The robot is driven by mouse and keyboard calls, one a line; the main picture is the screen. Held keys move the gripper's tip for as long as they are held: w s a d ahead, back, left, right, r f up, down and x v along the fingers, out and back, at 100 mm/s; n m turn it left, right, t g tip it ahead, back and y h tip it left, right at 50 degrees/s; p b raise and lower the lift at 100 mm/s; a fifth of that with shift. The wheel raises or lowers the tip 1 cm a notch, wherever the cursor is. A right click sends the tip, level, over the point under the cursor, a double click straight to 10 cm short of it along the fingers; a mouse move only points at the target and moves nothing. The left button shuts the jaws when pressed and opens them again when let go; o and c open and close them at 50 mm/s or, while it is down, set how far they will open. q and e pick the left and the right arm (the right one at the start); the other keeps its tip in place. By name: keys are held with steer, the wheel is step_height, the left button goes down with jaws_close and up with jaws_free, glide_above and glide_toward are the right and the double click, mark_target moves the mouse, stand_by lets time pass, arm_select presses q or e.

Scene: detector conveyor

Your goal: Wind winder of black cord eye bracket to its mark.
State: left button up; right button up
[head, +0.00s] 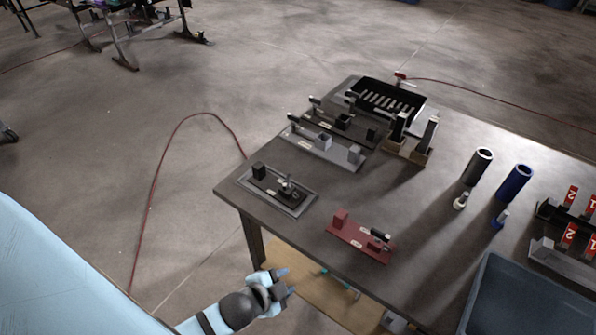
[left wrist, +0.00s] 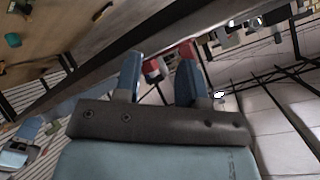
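A black bracket (head: 276,192) with a dark block and a small upright winder-like part sits on a grey plate (head: 302,208) near the table's left corner. A second black bracket (head: 342,124) stands farther back, behind a grey bracket (head: 322,146). I cannot tell which black one is the cord eye bracket, and any mark is too small to read. My left gripper (head: 284,282) is off the table's front edge, apart from the brackets. Its two fingers (left wrist: 158,80) are spread with nothing held between them. My right gripper is in neither view.
A red bracket (head: 360,238) lies near the front edge of the table (head: 420,195). A black slotted bin (head: 388,98), dark and blue cylinders (head: 514,182), red numbered tags and a grey-blue tub (head: 520,300) occupy the back and right. The table's middle is clear.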

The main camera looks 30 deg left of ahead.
arm_select(q)
steer(key=w+a+f+m+t+y+b, duration=0.1)
steer(key=w+a+m+t+y+b, duration=0.3)
steer(key=m, duration=0.6)
steer(key=m+t+y+b, duration=0.3)
steer(key=m, duration=1)
glide_toward(284, 187)
steer(key=p+x, duration=0.1)
steer(key=x, duration=1.1)
steer(key=shift+w+a, duration=0.1)
steer(key=shift+w, duration=0.3)
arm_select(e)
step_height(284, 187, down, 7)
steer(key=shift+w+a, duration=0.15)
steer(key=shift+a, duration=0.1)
arm_select(q)
steer(key=shift+f+h, duration=0.1)
steer(key=shift+h, duration=0.2)
jaws_close()
